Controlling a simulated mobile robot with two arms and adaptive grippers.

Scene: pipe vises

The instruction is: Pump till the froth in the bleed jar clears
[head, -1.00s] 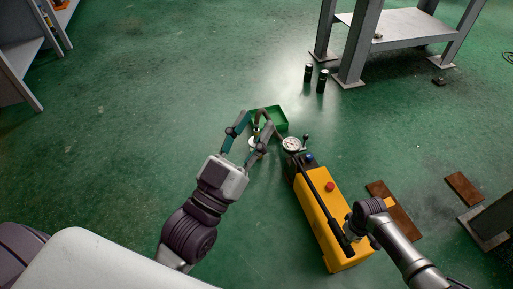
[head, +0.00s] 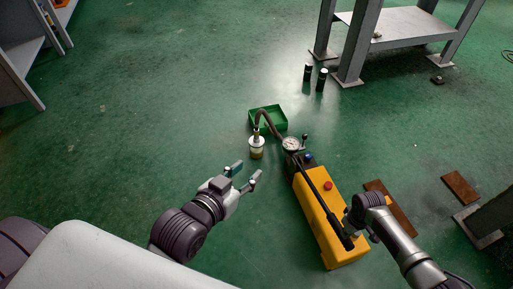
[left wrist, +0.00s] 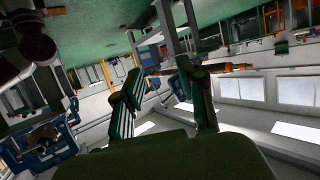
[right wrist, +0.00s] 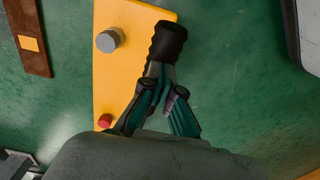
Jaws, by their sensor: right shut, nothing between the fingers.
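The bleed jar (head: 257,153) stands upright on the green floor, with a pale upper part and a yellowish lower part. Froth inside is too small to tell. A dark hose (head: 268,120) arches from its top toward the yellow pump (head: 325,225). The pump has a round gauge (head: 291,144) and a long black lever (head: 322,200). My left gripper (head: 246,174) is open and empty, just below the jar in the head view. My right gripper (right wrist: 168,88) is shut and empty at the lever's black grip (right wrist: 168,40), its fingertips close against the grip's lower end.
A green tray (head: 285,121) lies behind the jar. Two dark cylinders (head: 321,80) stand by a grey table (head: 400,27). Brown boards (head: 462,187) lie right of the pump. The floor left of the jar is clear.

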